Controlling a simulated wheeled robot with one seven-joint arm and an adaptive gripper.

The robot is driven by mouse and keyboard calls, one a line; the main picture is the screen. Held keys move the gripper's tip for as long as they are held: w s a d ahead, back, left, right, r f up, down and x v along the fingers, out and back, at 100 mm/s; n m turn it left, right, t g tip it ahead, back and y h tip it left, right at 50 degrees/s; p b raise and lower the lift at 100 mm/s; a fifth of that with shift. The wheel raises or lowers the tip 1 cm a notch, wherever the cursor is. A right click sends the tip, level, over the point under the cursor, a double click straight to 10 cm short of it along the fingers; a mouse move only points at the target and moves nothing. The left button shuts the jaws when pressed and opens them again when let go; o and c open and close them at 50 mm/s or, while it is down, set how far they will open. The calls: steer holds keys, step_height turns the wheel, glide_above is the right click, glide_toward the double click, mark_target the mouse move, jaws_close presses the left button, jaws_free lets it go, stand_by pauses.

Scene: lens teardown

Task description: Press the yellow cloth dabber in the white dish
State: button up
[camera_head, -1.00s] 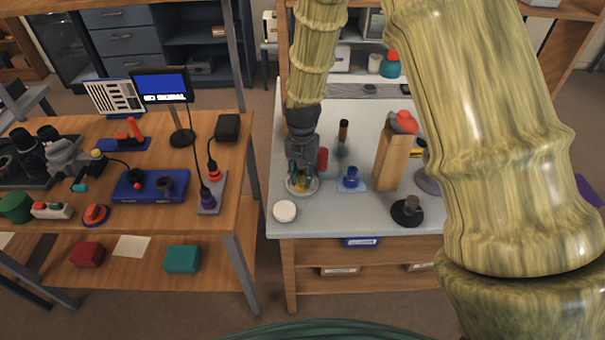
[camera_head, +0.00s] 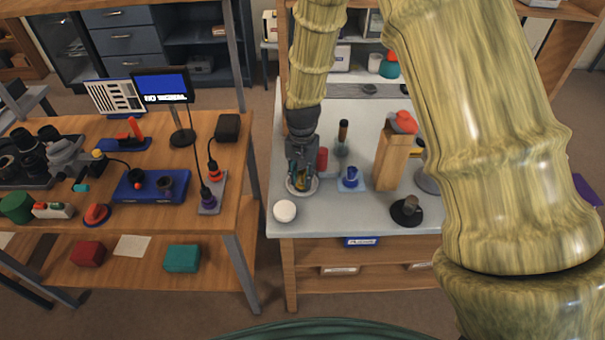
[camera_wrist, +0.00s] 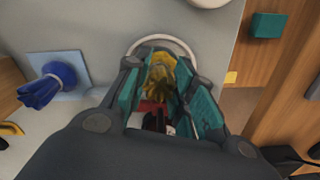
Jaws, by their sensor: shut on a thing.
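My gripper (camera_head: 301,178) points down over the white dish (camera_head: 316,187) on the light grey bench top. In the wrist view its teal-padded fingers (camera_wrist: 160,85) are closed around the yellow cloth dabber (camera_wrist: 160,70). The dabber's yellow head sits within the ring of the dish (camera_wrist: 168,40), and a red part shows nearer the palm. The fingers hide much of the dabber and most of the dish's inside. I cannot tell whether the cloth touches the dish bottom.
A round white item (camera_head: 285,211) lies in front of the dish. A blue tool on a pale pad (camera_head: 351,178), a red cylinder (camera_head: 322,158) and a wooden block (camera_head: 390,162) stand to the right. The bench's left edge is close.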

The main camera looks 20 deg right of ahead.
stand_by(0.5)
steer(key=shift+r+p, duration=2.9)
steer(key=shift+r, duration=0.55)
